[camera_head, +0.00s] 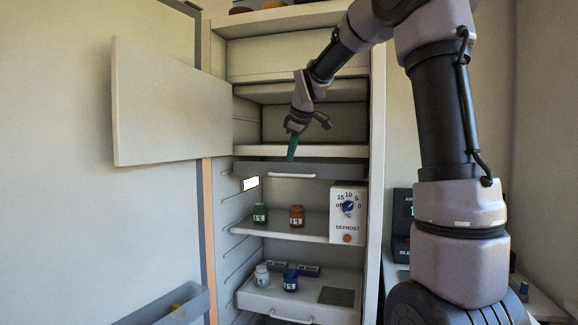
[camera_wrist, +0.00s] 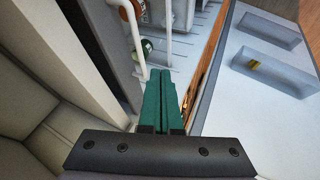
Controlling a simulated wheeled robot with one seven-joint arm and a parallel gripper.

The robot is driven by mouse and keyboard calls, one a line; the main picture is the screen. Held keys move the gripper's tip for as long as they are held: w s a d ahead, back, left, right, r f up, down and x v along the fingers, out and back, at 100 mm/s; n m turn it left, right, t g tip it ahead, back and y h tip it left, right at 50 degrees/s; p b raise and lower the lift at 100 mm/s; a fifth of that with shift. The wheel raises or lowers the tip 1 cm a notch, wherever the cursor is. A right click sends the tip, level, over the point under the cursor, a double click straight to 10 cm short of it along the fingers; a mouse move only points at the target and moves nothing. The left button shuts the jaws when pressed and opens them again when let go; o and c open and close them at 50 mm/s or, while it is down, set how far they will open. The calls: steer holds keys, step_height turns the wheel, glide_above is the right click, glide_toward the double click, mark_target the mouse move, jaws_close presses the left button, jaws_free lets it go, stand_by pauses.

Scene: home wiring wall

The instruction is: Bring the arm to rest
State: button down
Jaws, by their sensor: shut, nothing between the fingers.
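My gripper (camera_head: 291,157) hangs from my raised arm in front of the open upper compartment of a fridge. Its green fingers point down, with the tips near the front edge of the shelf below that compartment. In the wrist view the two green fingers (camera_wrist: 163,88) lie together, shut with nothing between them. I cannot tell whether the tips touch the fridge.
The small compartment door (camera_head: 170,100) stands open at left. A green jar (camera_head: 260,213) and a brown jar (camera_head: 297,216) stand on a shelf beside the defrost panel (camera_head: 347,212). White and blue jars stand in the drawer (camera_head: 275,300) below. The door bin (camera_head: 180,308) is lower left.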

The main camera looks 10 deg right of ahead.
steer(key=s+d+r+m, duration=0.1)
steer(key=s+m, duration=0.2)
steer(key=s, duration=0.6)
steer(key=s+d+r+m, duration=0.15)
steer(key=s+m, duration=0.25)
steer(key=s, duration=0.4)
steer(key=s+f+m, duration=0.4)
steer(key=s, duration=0.3)
steer(key=s+f+m, duration=0.4)
steer(key=s, duration=0.4)
steer(key=shift+s+d+t+y, duration=0.2)
steer(key=shift+s+t+y, duration=0.1)
steer(key=shift+y, duration=0.1)
